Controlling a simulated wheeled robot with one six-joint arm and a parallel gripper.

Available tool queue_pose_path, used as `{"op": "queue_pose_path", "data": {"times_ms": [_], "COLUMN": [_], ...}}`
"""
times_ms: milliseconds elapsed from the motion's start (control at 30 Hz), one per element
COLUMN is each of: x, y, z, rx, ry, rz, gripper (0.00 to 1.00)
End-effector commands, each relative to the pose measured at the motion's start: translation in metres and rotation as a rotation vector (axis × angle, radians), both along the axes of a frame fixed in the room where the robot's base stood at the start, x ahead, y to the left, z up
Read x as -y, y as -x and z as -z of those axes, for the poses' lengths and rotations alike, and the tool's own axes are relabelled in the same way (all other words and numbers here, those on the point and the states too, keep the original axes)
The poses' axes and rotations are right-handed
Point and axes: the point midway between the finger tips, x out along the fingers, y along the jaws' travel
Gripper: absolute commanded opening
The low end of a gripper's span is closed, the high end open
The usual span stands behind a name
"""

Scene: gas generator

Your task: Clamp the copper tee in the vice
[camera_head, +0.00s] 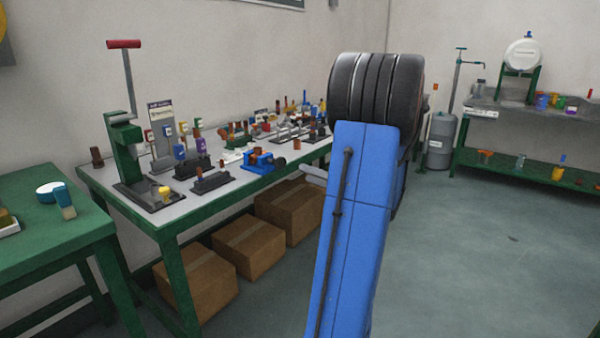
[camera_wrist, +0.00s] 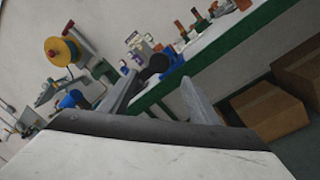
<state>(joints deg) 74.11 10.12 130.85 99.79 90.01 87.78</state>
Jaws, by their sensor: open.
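A small blue vice (camera_head: 262,160) sits near the front edge of the grey-topped bench in the head view. I cannot single out the copper tee for sure; small copper-brown pieces stand on the bench, one in a dark block (camera_head: 199,173) left of the vice and one just behind the vice (camera_head: 297,144). My gripper (camera_wrist: 160,78) is open and empty in the wrist view, its two grey fingers spread apart. In the head view my arm hides most of it, and one grey finger shows at the arm's left side, apart from the bench front.
A green press with a red handle (camera_head: 125,44) stands at the bench's left end. The bench is crowded with several small fittings. Cardboard boxes (camera_head: 196,279) sit beneath it. A green table (camera_head: 50,205) is at left, a shelf bench (camera_head: 530,160) at right. Floor at right is clear.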

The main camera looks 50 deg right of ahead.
Motion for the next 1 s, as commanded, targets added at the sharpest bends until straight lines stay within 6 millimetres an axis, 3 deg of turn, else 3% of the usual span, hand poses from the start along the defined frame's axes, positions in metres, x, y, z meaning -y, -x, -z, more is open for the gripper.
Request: {"op": "queue_pose_path", "data": {"times_ms": [200, 400, 1000], "x": [0.005, 0.006, 0.006], "y": [0.029, 0.041, 0.043], "z": [0.003, 0.005, 0.005], "rx": [0.0, 0.0, 0.0], "ry": [0.0, 0.0, 0.0], "rz": [0.001, 0.0, 0.0], "gripper": [0.56, 0.56, 0.56]}}
